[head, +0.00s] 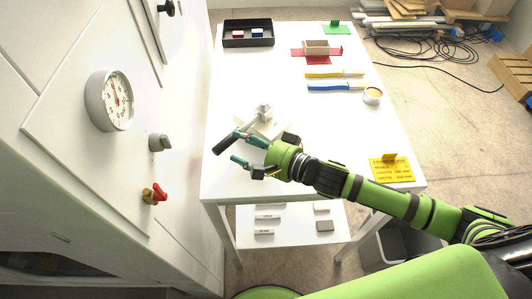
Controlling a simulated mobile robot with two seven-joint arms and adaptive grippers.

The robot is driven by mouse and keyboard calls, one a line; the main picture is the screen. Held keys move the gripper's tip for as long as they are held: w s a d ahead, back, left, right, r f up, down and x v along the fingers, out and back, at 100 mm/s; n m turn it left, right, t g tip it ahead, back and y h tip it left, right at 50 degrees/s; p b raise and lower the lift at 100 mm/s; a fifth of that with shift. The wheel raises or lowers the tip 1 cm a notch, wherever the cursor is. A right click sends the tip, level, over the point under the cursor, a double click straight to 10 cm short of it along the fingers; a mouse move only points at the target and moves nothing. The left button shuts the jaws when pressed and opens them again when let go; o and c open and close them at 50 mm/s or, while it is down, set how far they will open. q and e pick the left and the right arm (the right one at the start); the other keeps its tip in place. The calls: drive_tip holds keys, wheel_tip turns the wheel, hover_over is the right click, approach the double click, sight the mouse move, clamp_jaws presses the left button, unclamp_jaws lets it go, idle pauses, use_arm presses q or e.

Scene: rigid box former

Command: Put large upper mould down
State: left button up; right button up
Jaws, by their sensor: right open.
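A pale grey-white piece with a raised block on top (264,112), which looks like the large upper mould, rests on the white table (225,95). Its near edge is partly hidden by my right gripper (232,150). My right arm comes in from the right, and the gripper sits just in front of the piece, near the table's left edge. Its fingers are apart, pointing left, with nothing seen between them. My left gripper does not show.
A black tray (248,43) with small blocks stands at the back left. A cabinet with a gauge (110,101) stands left.

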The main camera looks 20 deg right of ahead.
drive_tip(key=b+v, duration=0.1)
drive_tip(key=v, duration=0.5)
drive_tip(key=shift+s+d, duration=0.15)
drive_tip(key=shift+s, duration=0.1)
drive_tip(key=shift+s+d+r, duration=0.25)
drive_tip(key=shift+s+d, duration=0.2)
